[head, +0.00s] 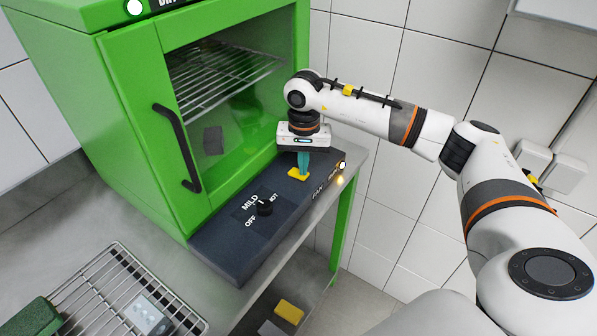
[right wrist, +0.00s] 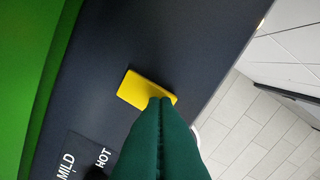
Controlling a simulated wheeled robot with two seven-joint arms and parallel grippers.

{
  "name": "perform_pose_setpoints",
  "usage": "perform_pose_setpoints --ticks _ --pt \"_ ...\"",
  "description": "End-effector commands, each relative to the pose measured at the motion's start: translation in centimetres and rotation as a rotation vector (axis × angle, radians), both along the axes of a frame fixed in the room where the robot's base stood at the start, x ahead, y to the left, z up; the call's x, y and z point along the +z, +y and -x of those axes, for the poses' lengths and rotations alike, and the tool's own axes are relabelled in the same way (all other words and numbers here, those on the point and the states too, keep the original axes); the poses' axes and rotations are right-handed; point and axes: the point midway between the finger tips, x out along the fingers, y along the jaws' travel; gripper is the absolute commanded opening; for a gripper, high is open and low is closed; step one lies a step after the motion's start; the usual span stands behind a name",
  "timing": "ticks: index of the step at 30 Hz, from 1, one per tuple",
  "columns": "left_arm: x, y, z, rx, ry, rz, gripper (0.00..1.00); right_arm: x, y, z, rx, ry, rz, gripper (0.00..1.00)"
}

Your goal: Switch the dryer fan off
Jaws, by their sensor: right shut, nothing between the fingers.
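The green dryer (head: 120,110) stands at the upper left with its door shut. A dark control panel (head: 225,245) runs along its front. On it is a yellow switch (head: 298,174) near the FAN label, and it also shows in the right wrist view (right wrist: 140,90). My right gripper (head: 303,172) is shut and empty, pointing down with its green fingertips at the yellow switch. In the right wrist view the fingertips (right wrist: 160,104) overlap the switch's lower right edge; I cannot tell whether they touch. A small light (head: 341,165) glows near the panel's right end. My left gripper is not in view.
A black knob (head: 264,208) with OFF, MILD and HOT marks sits on the panel left of the switch. A wire rack (head: 105,285) lies at the lower left. A yellow block (head: 289,311) is on the lower shelf. Tiled wall stands behind my right arm.

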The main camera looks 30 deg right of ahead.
Motion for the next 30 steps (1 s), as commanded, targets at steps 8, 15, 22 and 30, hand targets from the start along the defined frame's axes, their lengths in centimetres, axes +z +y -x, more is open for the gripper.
perform_pose_setpoints --ticks 8,15,22,30 --pt "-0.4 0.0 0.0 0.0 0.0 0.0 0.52 -0.5 0.0 0.0 0.0 0.0 0.0 0.0" --pt "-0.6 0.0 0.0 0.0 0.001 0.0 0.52 -0.8 0.0 0.0 0.0 0.0 0.0 0.0" --pt "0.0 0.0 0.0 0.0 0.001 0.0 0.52 0.2 0.0 0.0 0.0 -0.001 0.001 0.0" --pt "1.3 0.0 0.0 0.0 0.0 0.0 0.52 2.4 0.0 0.0 0.0 0.0 0.0 0.0"
